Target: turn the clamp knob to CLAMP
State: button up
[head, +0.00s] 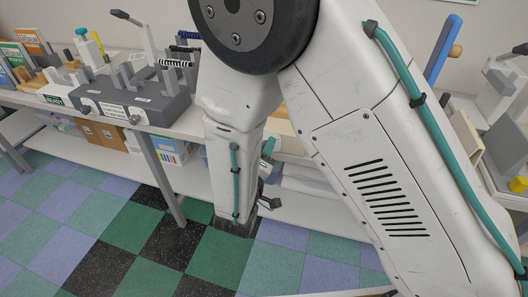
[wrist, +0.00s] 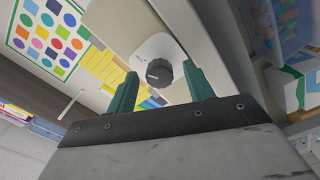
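In the wrist view, a dark ribbed knob (wrist: 159,73) sits on a pale rounded plate (wrist: 147,50). A small light mark shows on its face near the lower left edge. I cannot read any CLAMP label. My gripper (wrist: 161,77) is open, with one teal finger to the left of the knob and one to the right. The knob appears between the fingertips with gaps on both sides; the fingers do not visibly touch it. In the head view my arm fills the middle, and I cannot make out this knob or the gripper's opening there.
A grey machine (head: 130,100) with a lever stands on the bench at left, beside books (head: 30,42). Boxes (head: 105,134) lie on the shelf below. A blue-handled device (head: 443,50) stands at right. The wrist view shows a colour-dot chart (wrist: 47,34) and yellow strips (wrist: 103,66).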

jog(key=shift+s, duration=0.1)
jog(key=v, duration=0.7)
jog(key=shift+s, duration=0.25)
jog(key=shift+a, duration=0.1)
